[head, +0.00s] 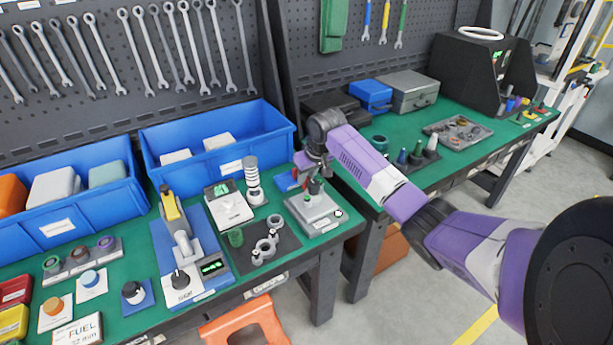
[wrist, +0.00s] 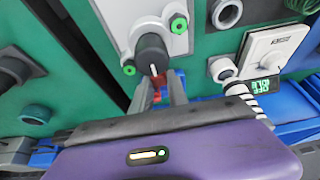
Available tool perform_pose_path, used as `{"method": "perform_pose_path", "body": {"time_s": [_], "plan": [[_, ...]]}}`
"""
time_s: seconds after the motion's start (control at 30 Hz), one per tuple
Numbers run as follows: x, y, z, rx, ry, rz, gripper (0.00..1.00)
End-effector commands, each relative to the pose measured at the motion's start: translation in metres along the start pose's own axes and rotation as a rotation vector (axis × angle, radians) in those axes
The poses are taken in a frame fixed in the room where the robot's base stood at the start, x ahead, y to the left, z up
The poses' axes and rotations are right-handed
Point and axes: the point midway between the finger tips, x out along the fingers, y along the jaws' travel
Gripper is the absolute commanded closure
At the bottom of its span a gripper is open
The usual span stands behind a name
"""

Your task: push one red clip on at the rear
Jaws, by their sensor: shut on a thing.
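My gripper (head: 316,172) is over the grey test fixture (head: 322,212) at the right end of the near bench. In the wrist view its two fingers (wrist: 158,90) are shut on a small red clip (wrist: 157,84). The clip is right beside a dark round part (wrist: 152,54) with a white mark, which stands on the fixture's pale plate (wrist: 150,14). Whether the clip touches that part I cannot tell. Green fittings (wrist: 179,25) show on the plate. In the head view my gripper and wrist hide much of the fixture's top.
A dark mat with grey rings (head: 264,248) lies left of the fixture. Blue bins (head: 216,145) line the back. Dark, green and pale cones (head: 431,147) stand on the right bench.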

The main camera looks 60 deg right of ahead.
Motion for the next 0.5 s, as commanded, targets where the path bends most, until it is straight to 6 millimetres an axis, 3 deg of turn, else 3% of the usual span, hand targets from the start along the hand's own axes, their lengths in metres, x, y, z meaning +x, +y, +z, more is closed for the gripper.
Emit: {"method": "perform_pose_path", "body": {"time_s": [0.5], "plan": [[0.0073,-0.0003,0.003,0.0,0.0,-0.001,1.0]]}}
